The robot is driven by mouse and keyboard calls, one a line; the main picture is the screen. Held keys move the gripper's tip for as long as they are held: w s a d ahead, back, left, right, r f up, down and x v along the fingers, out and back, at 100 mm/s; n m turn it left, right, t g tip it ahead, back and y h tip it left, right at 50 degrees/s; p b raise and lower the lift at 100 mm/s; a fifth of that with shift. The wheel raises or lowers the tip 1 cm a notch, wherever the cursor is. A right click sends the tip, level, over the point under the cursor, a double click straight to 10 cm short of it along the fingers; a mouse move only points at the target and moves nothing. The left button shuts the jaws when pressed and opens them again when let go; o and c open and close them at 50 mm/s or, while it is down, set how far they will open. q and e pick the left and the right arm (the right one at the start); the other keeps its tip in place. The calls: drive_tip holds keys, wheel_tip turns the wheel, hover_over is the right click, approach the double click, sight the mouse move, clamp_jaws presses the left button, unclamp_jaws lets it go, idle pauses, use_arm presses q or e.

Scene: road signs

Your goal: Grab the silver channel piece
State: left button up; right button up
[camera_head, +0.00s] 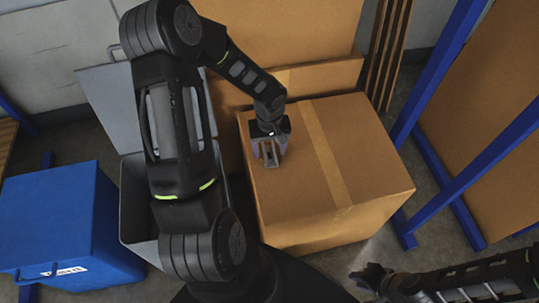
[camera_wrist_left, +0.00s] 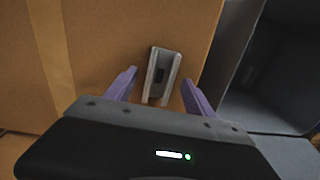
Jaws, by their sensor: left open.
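The silver channel piece (camera_wrist_left: 161,74) lies on the top of a cardboard box (camera_head: 366,165). In the left wrist view it sits between the two purple fingers of my open left gripper (camera_wrist_left: 159,78), with a gap on each side. In the head view my left gripper (camera_head: 269,152) points down over the left part of the box top, and the channel piece shows at its tip (camera_head: 270,156).
A grey open bin (camera_head: 135,215) stands left of the box, partly behind my left arm. A blue lidded box (camera_head: 60,215) is at the far left. More cardboard boxes (camera_head: 300,25) stand behind. Blue rack posts (camera_head: 437,75) rise at the right.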

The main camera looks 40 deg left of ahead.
use_arm(q)
drive_tip(key=shift+c, duration=0.5)
clamp_jaws()
idle(0.6)
